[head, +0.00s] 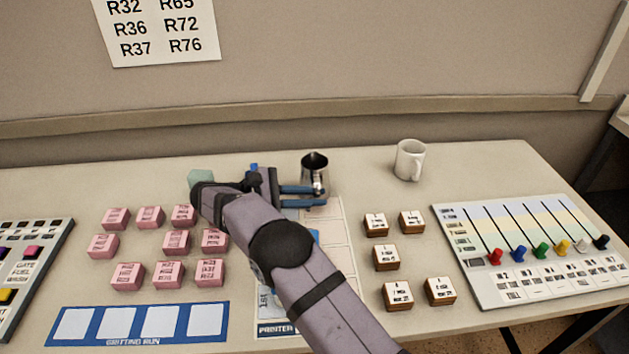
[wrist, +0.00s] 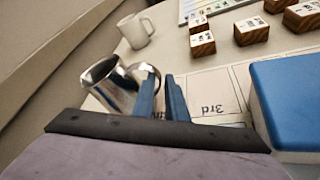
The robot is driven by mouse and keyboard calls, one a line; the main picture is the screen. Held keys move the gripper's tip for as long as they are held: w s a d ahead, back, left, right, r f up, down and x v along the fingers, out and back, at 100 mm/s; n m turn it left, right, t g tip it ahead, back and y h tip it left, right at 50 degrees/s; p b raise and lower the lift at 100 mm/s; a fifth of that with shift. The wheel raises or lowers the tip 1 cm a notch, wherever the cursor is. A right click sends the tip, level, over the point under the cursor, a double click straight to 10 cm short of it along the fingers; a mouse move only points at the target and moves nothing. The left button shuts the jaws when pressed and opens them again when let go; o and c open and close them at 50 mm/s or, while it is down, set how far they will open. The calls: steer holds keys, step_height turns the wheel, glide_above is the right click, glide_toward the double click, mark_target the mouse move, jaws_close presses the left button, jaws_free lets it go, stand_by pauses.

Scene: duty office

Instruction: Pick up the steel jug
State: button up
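The steel jug (head: 314,168) stands upright at the back middle of the desk in the head view. Its handle side faces the front of the desk. My gripper (head: 320,196) is beside the jug at its near side, with blue fingers pointing right. The fingers are apart, close to the handle. In the wrist view the jug (wrist: 110,88) is just left of my gripper (wrist: 163,82), and the left finger overlaps its edge. A gap shows between the fingers. I cannot tell whether either finger touches the handle.
A white mug (head: 409,160) stands to the right of the jug. Pink blocks (head: 175,242) lie left of my arm, and wooden-sided blocks (head: 386,257) lie right. A slider panel (head: 530,250) is at the right. A blue box (wrist: 287,95) sits on the printed sheet (wrist: 210,90).

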steer(key=shift+p+x, duration=0.3)
steer(key=shift+x, duration=2.45)
jaws_close()
steer(key=shift+r, duration=0.3)
step_height(320, 180, up, 10)
steer(key=shift+f, duration=0.25)
stand_by(0.3)
